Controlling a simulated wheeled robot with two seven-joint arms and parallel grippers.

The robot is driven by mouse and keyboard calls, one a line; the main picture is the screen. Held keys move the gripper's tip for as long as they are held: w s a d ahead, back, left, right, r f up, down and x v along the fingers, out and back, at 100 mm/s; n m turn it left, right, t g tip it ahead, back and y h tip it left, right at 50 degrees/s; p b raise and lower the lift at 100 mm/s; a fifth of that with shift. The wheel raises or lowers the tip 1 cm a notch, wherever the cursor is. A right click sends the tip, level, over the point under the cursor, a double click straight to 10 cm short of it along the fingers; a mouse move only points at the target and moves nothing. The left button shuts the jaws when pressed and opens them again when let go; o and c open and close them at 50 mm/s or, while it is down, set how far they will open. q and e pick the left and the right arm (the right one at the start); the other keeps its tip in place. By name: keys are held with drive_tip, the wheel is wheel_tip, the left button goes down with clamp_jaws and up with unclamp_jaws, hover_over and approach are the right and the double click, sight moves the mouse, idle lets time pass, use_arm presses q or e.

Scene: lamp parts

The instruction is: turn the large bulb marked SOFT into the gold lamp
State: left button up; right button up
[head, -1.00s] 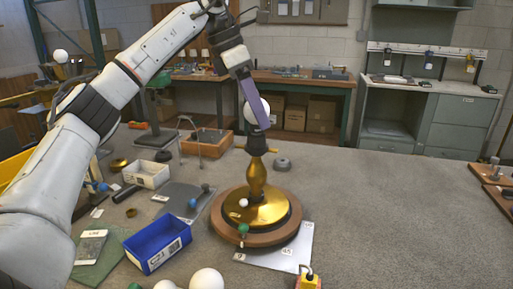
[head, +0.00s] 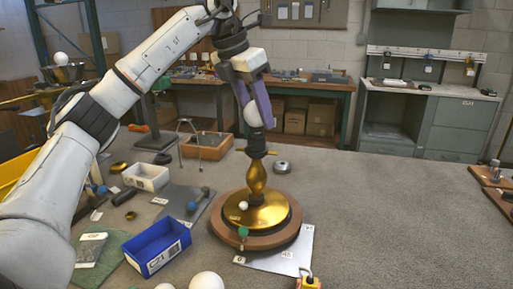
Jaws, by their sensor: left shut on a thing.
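The gold lamp (head: 258,178) stands upright on a round wooden base, with a dark socket (head: 256,147) at its top. My left gripper (head: 254,114) is above the socket, its purple fingers pointing down and shut on a large white bulb (head: 251,116). The bulb sits at the top of the socket, in line with the lamp; the fingers partly cover it. I cannot read any marking on it, nor tell how deep its base is in the socket. My right gripper is not in view.
A blue bin (head: 158,248) and a white bin (head: 147,177) stand left of the lamp. White bulbs (head: 207,281) lie at the front edge. A white sheet (head: 285,256) lies partly under the lamp base. The surface to the right is mostly clear.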

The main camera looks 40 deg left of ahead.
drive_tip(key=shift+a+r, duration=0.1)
use_arm(q)
drive_tip(key=shift+a+r+m+p, duration=0.1)
drive_tip(key=shift+r+m+p, duration=0.15)
drive_tip(key=shift+p, duration=0.25)
drive_tip(key=shift+f+m+p, duration=0.1)
drive_tip(key=shift+m+p, duration=0.2)
drive_tip(key=shift+m, duration=0.05)
drive_tip(key=shift+m+h+p, duration=0.3)
drive_tip(key=shift+m+g+h+p, duration=0.3)
drive_tip(key=shift+m+p, duration=0.35)
drive_tip(key=shift+m, duration=0.05)
drive_tip(key=shift+m+p, duration=0.6)
drive_tip(key=shift+f+m+g+h+p, duration=0.1)
drive_tip(key=shift+m+g+h+p, duration=0.3)
drive_tip(key=shift+m+p, duration=0.75)
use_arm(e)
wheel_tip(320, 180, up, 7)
